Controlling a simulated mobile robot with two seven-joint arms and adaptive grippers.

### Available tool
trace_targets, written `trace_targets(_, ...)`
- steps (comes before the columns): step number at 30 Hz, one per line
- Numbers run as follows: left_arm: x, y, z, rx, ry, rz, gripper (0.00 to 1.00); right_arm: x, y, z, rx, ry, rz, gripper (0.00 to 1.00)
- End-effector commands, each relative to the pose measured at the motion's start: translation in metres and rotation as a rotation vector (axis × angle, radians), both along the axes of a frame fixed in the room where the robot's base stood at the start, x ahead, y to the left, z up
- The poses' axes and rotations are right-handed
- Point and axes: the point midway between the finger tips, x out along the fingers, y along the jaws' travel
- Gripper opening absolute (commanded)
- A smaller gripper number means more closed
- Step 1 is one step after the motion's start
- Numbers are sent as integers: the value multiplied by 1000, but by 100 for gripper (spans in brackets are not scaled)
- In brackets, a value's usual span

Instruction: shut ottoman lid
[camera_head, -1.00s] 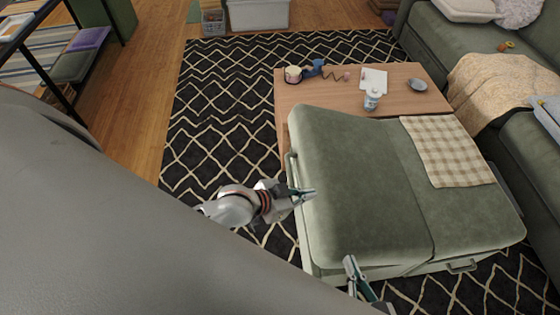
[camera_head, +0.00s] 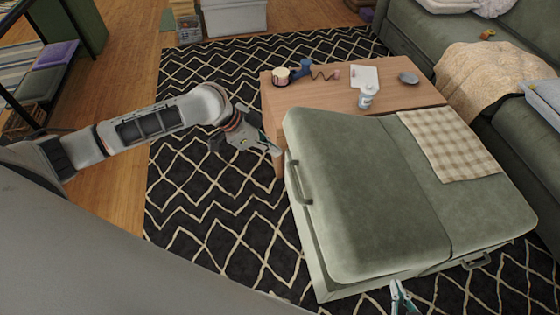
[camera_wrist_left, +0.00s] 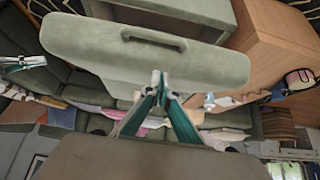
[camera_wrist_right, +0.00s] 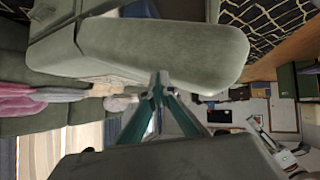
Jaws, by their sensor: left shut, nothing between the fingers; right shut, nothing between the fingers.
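The green ottoman has a left lid section (camera_head: 365,200) with a handle (camera_head: 300,182) on its left side. This lid is tilted, its left side higher than the blanket-covered right section (camera_head: 470,205). The pale box (camera_head: 318,265) shows below its left edge. The left wrist view shows the lid's edge and handle (camera_wrist_left: 153,38) beyond the fingers. My left gripper (camera_head: 279,151) is shut and empty, just left of the lid's far left corner. My right gripper (camera_head: 400,290) is shut and empty at the ottoman's near edge, partly cut off by the frame. Contact with the lid is unclear.
A plaid blanket (camera_head: 450,143) lies on the right section. Open patterned rug (camera_head: 205,210) lies to the left; sofas stand right.

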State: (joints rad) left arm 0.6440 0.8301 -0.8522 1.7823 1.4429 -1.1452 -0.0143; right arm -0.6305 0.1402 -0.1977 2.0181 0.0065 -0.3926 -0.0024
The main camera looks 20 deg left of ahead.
Motion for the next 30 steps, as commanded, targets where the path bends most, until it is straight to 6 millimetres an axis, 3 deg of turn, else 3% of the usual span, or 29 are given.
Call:
trace_targets(16,30,-49,-85,-4,6,0,0,-4,-5,-25,-24,15,5,0)
trace_targets(21,26,-43,-108,-1,7,0,0,-5,-6,-30,-31,19,5,0)
trace_targets(30,27,-41,-118,0,0,0,0,-3,-5,-29,-30,14,6,0)
